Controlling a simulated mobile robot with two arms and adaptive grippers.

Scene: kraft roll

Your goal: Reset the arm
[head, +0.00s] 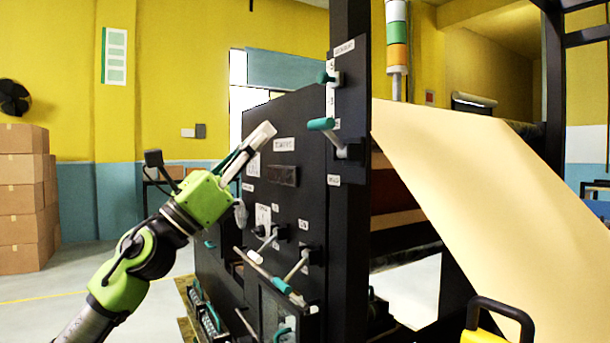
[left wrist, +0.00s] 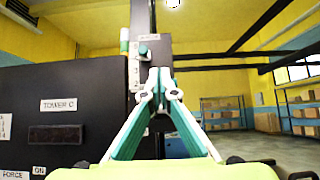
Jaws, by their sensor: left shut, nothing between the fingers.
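My left gripper (head: 264,132) is raised in front of the black machine panel (head: 225,240), pointing up and to the right. Its fingers are together and hold nothing. In the left wrist view the fingertips (left wrist: 159,76) meet in front of the machine's upright post. A lever with a teal grip (head: 321,124) sticks out of the post to the right of the fingertips, apart from them in the head view. A smaller teal knob (head: 325,77) sits above it. Lower on the panel are levers with a white tip (head: 255,257) and a teal tip (head: 281,286). My right gripper is out of view.
A broad kraft paper sheet (head: 480,170) slopes down on the right of the machine. A yellow thing with a black handle (head: 500,308) is at the bottom right. Cardboard boxes (head: 22,200) are stacked at the far left. The floor between boxes and machine looks clear.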

